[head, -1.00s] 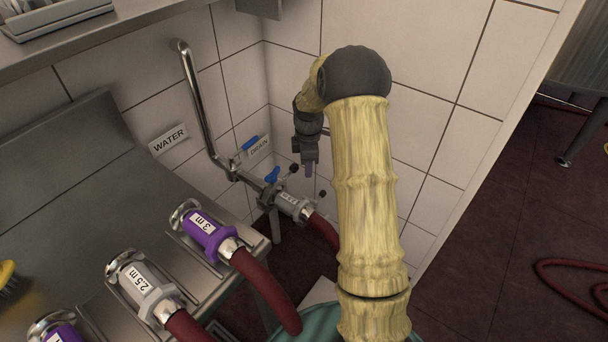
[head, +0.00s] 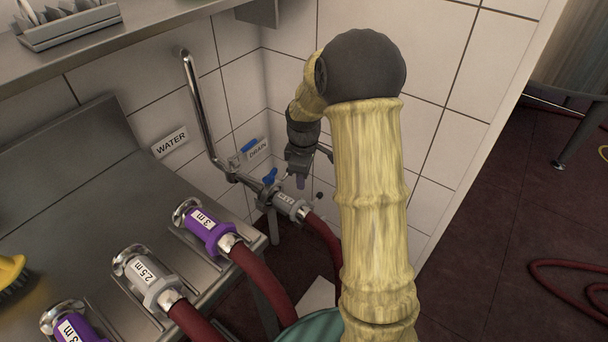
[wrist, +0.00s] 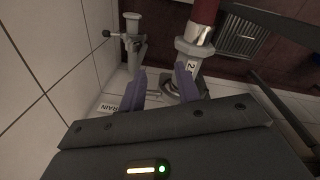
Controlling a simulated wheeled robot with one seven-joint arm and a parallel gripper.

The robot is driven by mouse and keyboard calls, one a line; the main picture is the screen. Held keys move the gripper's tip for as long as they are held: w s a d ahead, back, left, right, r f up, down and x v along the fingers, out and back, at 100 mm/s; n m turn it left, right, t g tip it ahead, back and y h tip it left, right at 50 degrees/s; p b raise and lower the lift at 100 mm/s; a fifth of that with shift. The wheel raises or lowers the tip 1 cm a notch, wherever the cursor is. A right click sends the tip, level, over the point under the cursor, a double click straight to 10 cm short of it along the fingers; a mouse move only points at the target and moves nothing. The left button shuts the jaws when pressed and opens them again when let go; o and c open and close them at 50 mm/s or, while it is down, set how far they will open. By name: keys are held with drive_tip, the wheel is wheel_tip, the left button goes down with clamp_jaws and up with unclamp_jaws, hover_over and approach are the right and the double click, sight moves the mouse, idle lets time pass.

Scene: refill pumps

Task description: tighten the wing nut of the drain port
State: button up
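The drain port is a metal fitting (head: 264,191) with a blue lever (head: 270,176), below the DRAIN sign (head: 257,151) in the head view. A grey hose coupling (head: 291,207) with a dark red hose sits at it; the coupling also shows in the wrist view (wrist: 194,50). My gripper (head: 301,183) is just above and right of the fitting, pointing down. In the wrist view its two purple fingers (wrist: 163,80) are apart, with grey metal partly visible behind them. I cannot clearly pick out the wing nut; small dark knobs show near the fitting.
A steel counter (head: 75,215) at left holds purple (head: 207,231) and grey (head: 149,280) couplings with red hoses. A bent metal pipe (head: 196,105) runs down the tiled wall near the WATER sign (head: 170,142).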

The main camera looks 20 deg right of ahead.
drive_tip(key=s+a+r+m, duration=0.2)
drive_tip(key=s+m, duration=0.3)
drive_tip(key=s, duration=0.4)
drive_tip(key=s+a+r+m+t, duration=0.1)
drive_tip(key=s+a+r+m, duration=0.2)
drive_tip(key=s+m, duration=0.3)
drive_tip(key=s+a, duration=0.1)
drive_tip(key=s, duration=0.3)
drive_tip(key=shift+s+a+t, duration=0.15)
drive_tip(key=shift+a+t, duration=0.1)
drive_tip(key=shift+t, duration=0.05)
drive_tip(key=shift+f, duration=0.1)
